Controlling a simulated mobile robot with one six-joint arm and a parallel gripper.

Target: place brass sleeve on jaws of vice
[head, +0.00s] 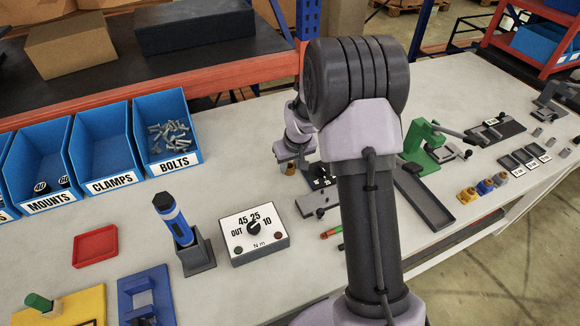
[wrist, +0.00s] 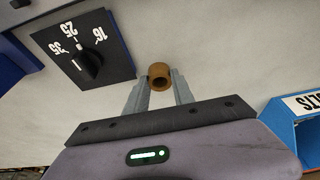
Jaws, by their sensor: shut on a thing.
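The brass sleeve (wrist: 159,77) is a short, hollow brown-gold cylinder between my fingertips in the wrist view. My gripper (wrist: 158,88) is shut on it, with a pale finger on each side. In the head view, the small sleeve (head: 290,170) shows below my gripper (head: 291,160), over the bench behind my arm. A dark grey metal device (head: 317,203) stands just in front of it and is partly hidden by my arm. It may be the vice, but I cannot tell for sure. No vice jaws show in the wrist view.
A torque dial box (head: 254,236) and a blue torch-like tool in a stand (head: 198,256) are at the front left. Blue bins (head: 106,150) line the back left. A green press (head: 428,145) stands right of my arm. The wrist view has a black dial panel (wrist: 112,65).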

